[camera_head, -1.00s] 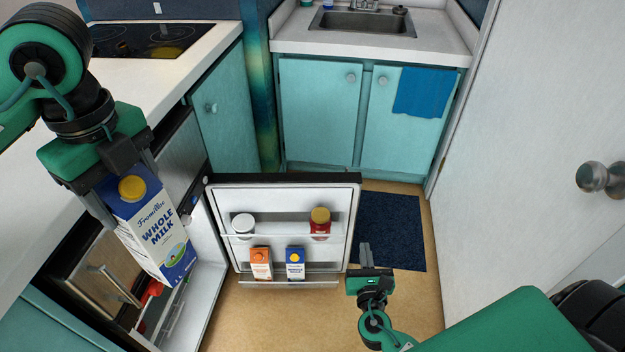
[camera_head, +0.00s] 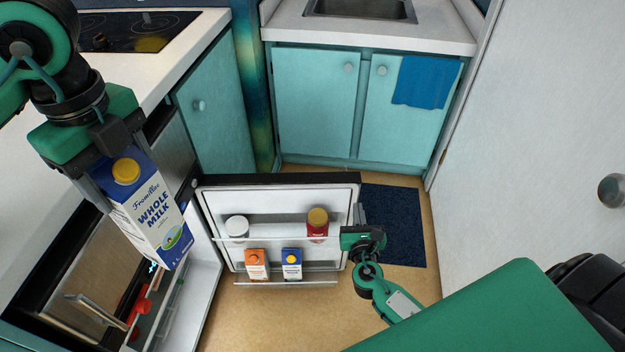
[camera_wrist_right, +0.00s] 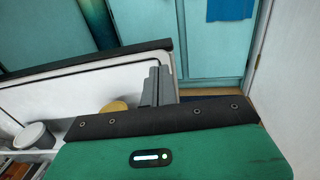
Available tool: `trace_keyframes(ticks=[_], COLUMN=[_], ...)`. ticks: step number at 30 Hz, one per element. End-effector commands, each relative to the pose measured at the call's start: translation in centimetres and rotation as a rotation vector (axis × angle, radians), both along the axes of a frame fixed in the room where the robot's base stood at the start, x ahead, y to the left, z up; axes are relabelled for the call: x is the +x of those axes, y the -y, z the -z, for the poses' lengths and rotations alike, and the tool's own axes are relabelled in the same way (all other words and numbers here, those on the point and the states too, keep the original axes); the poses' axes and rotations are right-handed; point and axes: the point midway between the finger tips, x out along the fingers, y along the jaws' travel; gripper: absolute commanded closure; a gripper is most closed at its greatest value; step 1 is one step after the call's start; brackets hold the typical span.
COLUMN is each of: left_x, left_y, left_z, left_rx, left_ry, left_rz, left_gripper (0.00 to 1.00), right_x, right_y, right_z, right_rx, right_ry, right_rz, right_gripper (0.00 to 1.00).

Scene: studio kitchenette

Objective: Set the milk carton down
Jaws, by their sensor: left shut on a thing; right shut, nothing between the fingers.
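The milk carton (camera_head: 152,218) is blue and white with a yellow cap and the words "Whole Milk". In the head view it is at the left, tilted, in front of the white counter edge and the open fridge. My left gripper (camera_head: 118,190) is shut on its upper part, a finger on each side. Whether the carton's base touches anything cannot be told. My right gripper (camera_head: 359,214) is shut and empty at the right end of the open fridge door. Its fingers (camera_wrist_right: 158,86) show in the right wrist view close to the door's edge.
The open fridge door (camera_head: 275,205) holds a white-lidded jar (camera_head: 237,229), a red jar (camera_head: 317,226), an orange carton (camera_head: 257,265) and a small blue carton (camera_head: 291,264). The white counter (camera_head: 190,45) with the hob is at upper left. A dark mat (camera_head: 393,225) lies on the floor.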

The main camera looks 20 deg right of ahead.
Motion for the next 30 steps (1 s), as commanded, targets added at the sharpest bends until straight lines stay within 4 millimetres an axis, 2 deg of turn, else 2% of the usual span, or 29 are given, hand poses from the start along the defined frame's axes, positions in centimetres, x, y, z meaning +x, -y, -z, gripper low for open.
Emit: trace_keyframes(ticks=[6, 13, 19, 30], left_x=[0.0, 0.0, 0.0, 0.0], left_y=[0.0, 0.0, 0.0, 0.0], left_z=[0.0, 0.2, 0.3, 0.3], left_rx=[-0.002, -0.002, -0.002, -0.002], left_ry=[0.003, 0.003, 0.003, 0.003], left_rz=[0.0, 0.0, 0.0, 0.0], left_gripper=[1.0, 1.0, 1.0, 1.0], right_x=[3.5, 5.9, 6.8, 6.9], right_y=[1.4, 2.4, 2.8, 2.8], right_z=[-0.1, 0.0, 0.0, 0.0], right_rx=[-0.002, -0.001, 0.0, -0.001], right_ry=[0.001, 0.001, -0.001, 0.0], right_rz=[0.0, 0.0, 0.001, -0.001], right_gripper=[1.0, 1.0, 1.0, 1.0])
